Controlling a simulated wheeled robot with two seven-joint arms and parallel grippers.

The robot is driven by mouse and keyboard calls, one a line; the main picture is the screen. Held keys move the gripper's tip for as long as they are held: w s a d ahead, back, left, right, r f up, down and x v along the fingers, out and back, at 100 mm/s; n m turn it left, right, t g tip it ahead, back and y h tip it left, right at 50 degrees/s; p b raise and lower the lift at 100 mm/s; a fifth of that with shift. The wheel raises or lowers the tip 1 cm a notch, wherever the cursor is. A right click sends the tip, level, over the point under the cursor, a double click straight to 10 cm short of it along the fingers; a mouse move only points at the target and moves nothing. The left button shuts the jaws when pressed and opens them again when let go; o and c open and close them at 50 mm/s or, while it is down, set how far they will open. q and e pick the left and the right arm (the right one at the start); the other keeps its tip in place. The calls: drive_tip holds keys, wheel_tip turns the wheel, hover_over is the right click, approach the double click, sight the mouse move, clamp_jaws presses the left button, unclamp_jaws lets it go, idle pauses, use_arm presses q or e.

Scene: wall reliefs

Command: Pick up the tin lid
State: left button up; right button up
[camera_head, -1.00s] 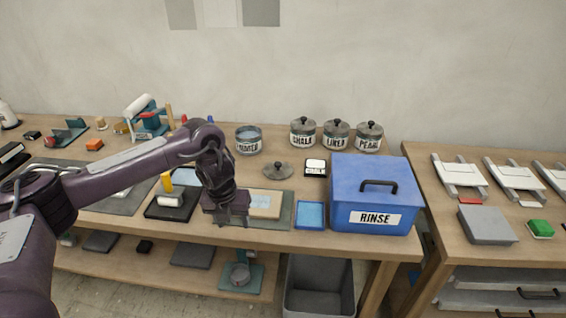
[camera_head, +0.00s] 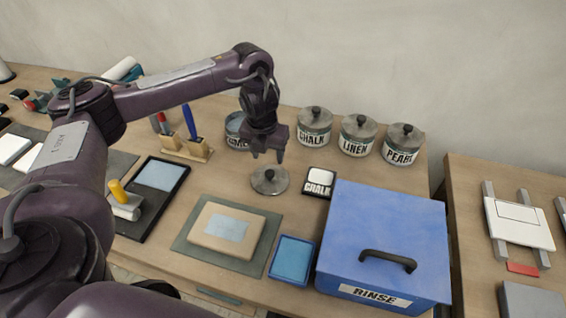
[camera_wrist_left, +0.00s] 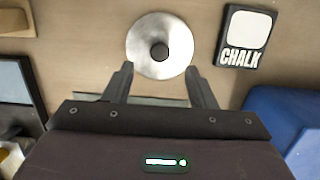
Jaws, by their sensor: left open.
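The tin lid (camera_head: 270,181) is a round grey metal disc with a dark knob, lying on the wooden table. In the left wrist view the lid (camera_wrist_left: 145,62) lies just beyond the fingertips, its knob close to the line between them. My left gripper (camera_head: 267,157) is open and empty, pointing down above the lid. Its two fingers also show in the left wrist view (camera_wrist_left: 158,72), apart from each other. The open tin (camera_head: 236,126) stands behind the gripper, partly hidden by it. My right gripper is not in view.
Lidded tins labelled CHALK (camera_head: 313,130), LINEN (camera_head: 357,137) and PEARL (camera_head: 402,146) stand at the back. A CHALK card (camera_head: 318,181) lies right of the lid. A blue RINSE box (camera_head: 390,235) stands front right. A block (camera_head: 205,240) lies on a mat in front.

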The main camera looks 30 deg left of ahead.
sight(270, 172)
use_arm(q)
wheel_tip(270, 172, down, 3)
drive_tip(key=shift+w+r+b, duration=0.1)
drive_tip(key=shift+r+b, duration=0.05)
drive_tip(key=shift+b, duration=0.5)
drive_tip(key=shift+f, duration=0.35)
wheel_tip(270, 172, down, 3)
drive_tip(key=shift+f+b, duration=0.15)
drive_tip(key=shift+b, duration=0.4)
drive_tip(key=shift+w+f, duration=0.2)
drive_tip(key=shift+f, duration=0.25)
drive_tip(key=shift+c, duration=0.8)
drive_tip(key=c, duration=0.7)
drive_tip(key=shift+c, duration=0.9)
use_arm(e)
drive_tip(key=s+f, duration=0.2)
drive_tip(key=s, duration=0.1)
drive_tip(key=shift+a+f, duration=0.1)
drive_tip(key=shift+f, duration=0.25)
use_arm(q)
drive_tip(key=shift+r, duration=0.1)
